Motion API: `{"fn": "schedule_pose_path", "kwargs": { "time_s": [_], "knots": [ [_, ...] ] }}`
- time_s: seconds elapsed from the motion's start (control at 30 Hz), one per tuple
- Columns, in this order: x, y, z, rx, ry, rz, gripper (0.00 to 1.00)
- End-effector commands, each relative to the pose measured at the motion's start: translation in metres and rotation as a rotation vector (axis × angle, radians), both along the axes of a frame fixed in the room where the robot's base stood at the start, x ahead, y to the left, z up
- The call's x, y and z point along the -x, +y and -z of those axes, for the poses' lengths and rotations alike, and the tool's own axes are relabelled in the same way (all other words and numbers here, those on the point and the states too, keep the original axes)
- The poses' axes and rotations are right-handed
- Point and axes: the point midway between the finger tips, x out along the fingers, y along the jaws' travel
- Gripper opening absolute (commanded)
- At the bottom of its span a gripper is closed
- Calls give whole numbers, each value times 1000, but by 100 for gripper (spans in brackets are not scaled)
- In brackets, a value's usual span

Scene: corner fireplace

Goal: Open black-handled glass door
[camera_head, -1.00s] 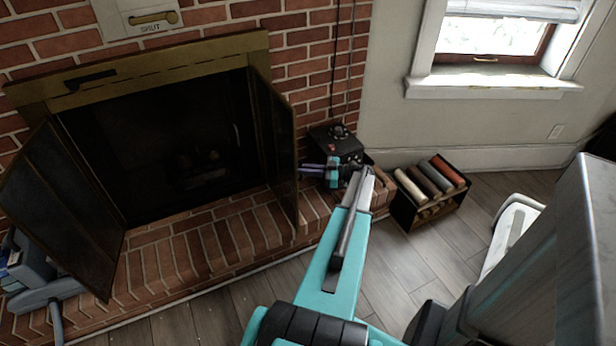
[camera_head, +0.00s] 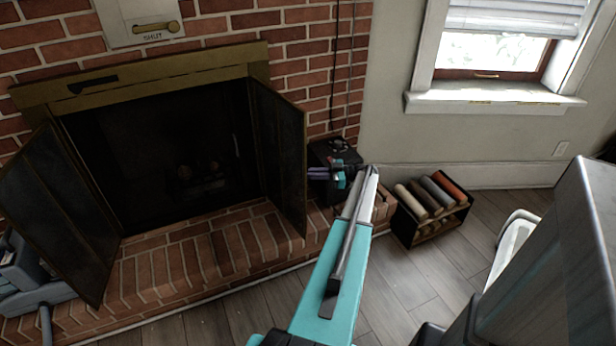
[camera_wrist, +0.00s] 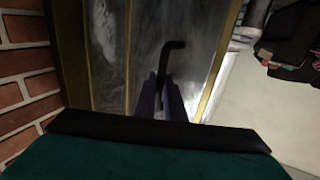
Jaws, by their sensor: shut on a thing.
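The right glass door (camera_head: 280,155) of the fireplace stands swung out from the opening, dark with a brass edge. In the wrist view the glass door (camera_wrist: 110,60) fills the middle, with its bent black handle (camera_wrist: 172,52) rising between my fingers. My gripper (camera_wrist: 160,98) is shut on that handle; in the head view my gripper (camera_head: 316,173) is at the door's outer edge, on its right side. The handle is hidden behind the door in the head view.
The left glass door (camera_head: 65,215) also stands open. The brick hearth (camera_head: 190,250) runs below the doors. A black box (camera_head: 335,150) stands behind my gripper. A rack of coloured rolls (camera_head: 430,210) sits to the right on the wood floor (camera_head: 400,275).

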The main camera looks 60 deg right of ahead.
Motion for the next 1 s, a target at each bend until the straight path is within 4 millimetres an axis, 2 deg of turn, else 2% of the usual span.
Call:
{"fn": "schedule_pose_path", "kwargs": {
  "time_s": [0.03,0.13,0.17,0.23,0.27,0.77,1.0],
  "knots": [
    [-6,-3,-4,2,-3,9,0],
    [-5,-3,-4,2,-3,11,0],
    [-4,-4,-4,2,-3,11,14],
    [-3,-4,-4,2,-2,11,26],
    [-2,-4,-3,2,-2,11,28],
    [5,-5,0,2,0,11,28],
    [18,-12,2,3,-1,12,28]
  ]
}}
